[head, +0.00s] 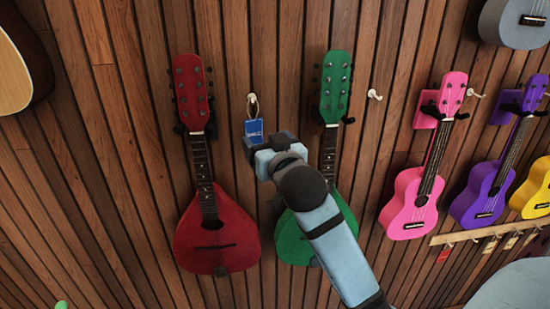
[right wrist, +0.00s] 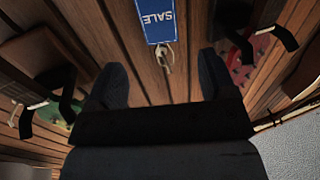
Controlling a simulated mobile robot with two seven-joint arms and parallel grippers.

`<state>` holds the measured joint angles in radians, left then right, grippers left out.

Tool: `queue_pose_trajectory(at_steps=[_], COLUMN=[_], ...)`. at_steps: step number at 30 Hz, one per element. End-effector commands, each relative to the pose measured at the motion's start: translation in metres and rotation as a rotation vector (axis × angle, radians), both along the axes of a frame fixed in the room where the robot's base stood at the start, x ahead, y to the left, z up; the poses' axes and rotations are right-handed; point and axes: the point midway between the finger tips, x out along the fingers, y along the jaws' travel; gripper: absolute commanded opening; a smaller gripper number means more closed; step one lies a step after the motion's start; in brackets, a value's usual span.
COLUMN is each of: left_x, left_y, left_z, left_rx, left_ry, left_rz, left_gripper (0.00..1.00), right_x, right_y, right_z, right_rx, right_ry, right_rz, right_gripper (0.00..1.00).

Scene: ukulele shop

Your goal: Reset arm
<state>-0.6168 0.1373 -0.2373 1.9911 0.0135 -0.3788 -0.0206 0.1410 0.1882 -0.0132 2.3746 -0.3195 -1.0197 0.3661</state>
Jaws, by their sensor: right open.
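My right gripper (head: 268,146) is raised in front of the wood-slat wall, between the red and green instruments. In the right wrist view its two fingers (right wrist: 160,78) stand apart with nothing gripped between them. A blue SALE tag (head: 254,129) hangs by a ring from a white wall hook (head: 252,98), just above the gripper. The tag also shows in the right wrist view (right wrist: 156,20), beyond the fingertips, and its ring (right wrist: 165,58) lines up with the gap between the fingers. My left gripper is not in view.
A red instrument (head: 218,232) hangs left of the gripper. A green one (head: 290,243) hangs behind my right arm, partly hidden. Pink (head: 408,208), purple (head: 480,195) and yellow (head: 532,190) ukuleles hang at right above a wooden rail (head: 490,232) with small tags. An empty hook (head: 374,95) is nearby.

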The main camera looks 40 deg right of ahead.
Motion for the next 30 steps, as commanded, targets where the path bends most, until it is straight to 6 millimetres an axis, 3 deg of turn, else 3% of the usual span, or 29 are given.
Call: queue_pose_trajectory(at_steps=[3, 9, 17, 20, 23, 26, 27, 30], left_x=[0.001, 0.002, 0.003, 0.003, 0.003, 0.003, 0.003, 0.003], left_y=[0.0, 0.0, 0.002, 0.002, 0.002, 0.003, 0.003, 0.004], left_z=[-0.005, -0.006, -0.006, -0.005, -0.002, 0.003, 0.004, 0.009], left_rx=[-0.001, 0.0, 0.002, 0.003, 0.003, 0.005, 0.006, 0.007], left_ry=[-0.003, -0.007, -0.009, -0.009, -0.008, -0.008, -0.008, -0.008], left_rz=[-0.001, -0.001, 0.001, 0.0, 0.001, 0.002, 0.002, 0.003], left_gripper=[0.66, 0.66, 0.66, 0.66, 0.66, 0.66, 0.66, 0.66], right_x=[-0.023, -0.044, -0.049, -0.046, -0.038, -0.033, -0.034, -0.049], right_y=[0.007, 0.013, 0.015, 0.018, 0.029, 0.049, 0.058, 0.083], right_z=[-0.002, -0.001, 0.0, -0.009, -0.043, -0.104, -0.133, -0.205], right_rx=[0.003, 0.001, 0.0, -0.006, -0.028, -0.054, -0.062, -0.07], right_ry=[0.0, 0.001, 0.0, 0.018, 0.082, 0.18, 0.224, 0.321], right_rz=[0.002, 0.001, 0.0, 0.014, 0.064, 0.152, 0.193, 0.292], right_gripper=[0.77, 0.77, 0.77, 0.77, 0.77, 0.77, 0.77, 0.77])
